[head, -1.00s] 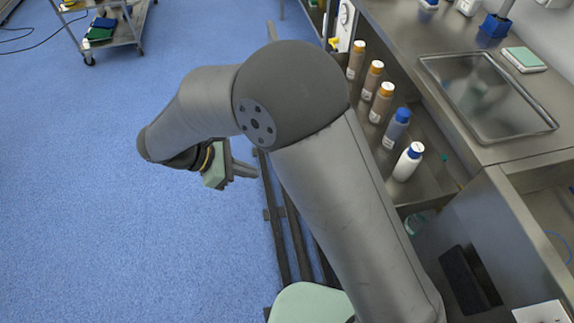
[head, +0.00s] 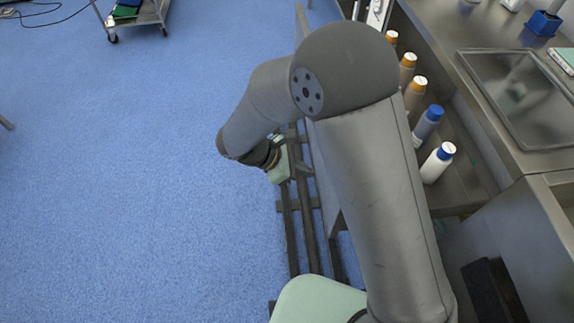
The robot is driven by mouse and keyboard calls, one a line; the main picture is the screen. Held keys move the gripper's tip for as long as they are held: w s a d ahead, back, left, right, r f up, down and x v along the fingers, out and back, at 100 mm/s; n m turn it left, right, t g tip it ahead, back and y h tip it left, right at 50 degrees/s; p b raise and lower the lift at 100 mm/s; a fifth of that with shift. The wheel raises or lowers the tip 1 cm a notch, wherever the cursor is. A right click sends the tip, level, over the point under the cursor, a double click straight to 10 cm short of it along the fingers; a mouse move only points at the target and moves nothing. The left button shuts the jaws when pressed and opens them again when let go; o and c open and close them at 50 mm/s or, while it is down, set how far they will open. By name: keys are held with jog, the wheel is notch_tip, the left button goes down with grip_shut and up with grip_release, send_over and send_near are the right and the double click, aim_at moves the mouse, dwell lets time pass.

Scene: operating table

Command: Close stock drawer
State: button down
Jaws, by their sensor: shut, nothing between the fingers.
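The stock drawer appears to be the grey metal compartment below the counter, pulled out, with its long front edge (head: 322,178) running down the picture beside the floor rails. Several bottles with orange or blue caps (head: 428,125) stand upright in it. My arm hides much of its middle. My gripper (head: 309,170) is low at the left, on the outer side of the drawer front, with its fingers shut and empty and pointing right towards it. The fingertips look very close to the front; I cannot tell whether they touch.
The steel counter (head: 500,150) holds a shallow metal tray (head: 535,125) and a blue holder (head: 545,22). Dark floor rails (head: 308,235) run beneath my gripper. A trolley (head: 140,15) stands far left. The blue floor between is clear.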

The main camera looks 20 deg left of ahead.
jog(key=shift+w+d, duration=0.4)
jog(key=shift+d, duration=0.35)
